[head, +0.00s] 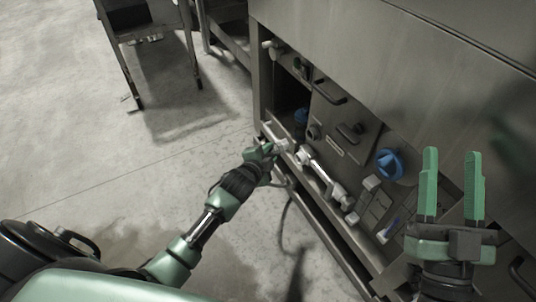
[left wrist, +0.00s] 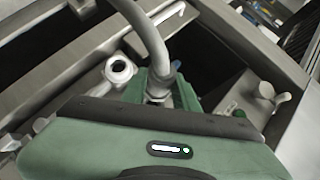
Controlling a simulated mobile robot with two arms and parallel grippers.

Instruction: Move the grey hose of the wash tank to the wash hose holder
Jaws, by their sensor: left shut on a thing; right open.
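My left gripper (head: 263,151) is at the lower left of the steel washer's open front. In the left wrist view, its green fingers (left wrist: 160,92) are shut around the end fitting of the grey hose (left wrist: 152,42). The hose curves up and away from the fingers. A pale ring-shaped fitting (left wrist: 118,69) sits just left of the fingers there, apart from the held end; I cannot tell whether it is the wash hose holder. My right gripper (head: 452,155) is open and empty, in front of the washer at the right.
The washer's lower bay holds a pale pipe with fittings (head: 322,172), a blue round part (head: 389,164) and a black handle (head: 330,92). A lower steel rail (head: 330,243) runs along the front. A metal stand (head: 150,35) is at the back left. The floor (head: 90,165) at left is clear.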

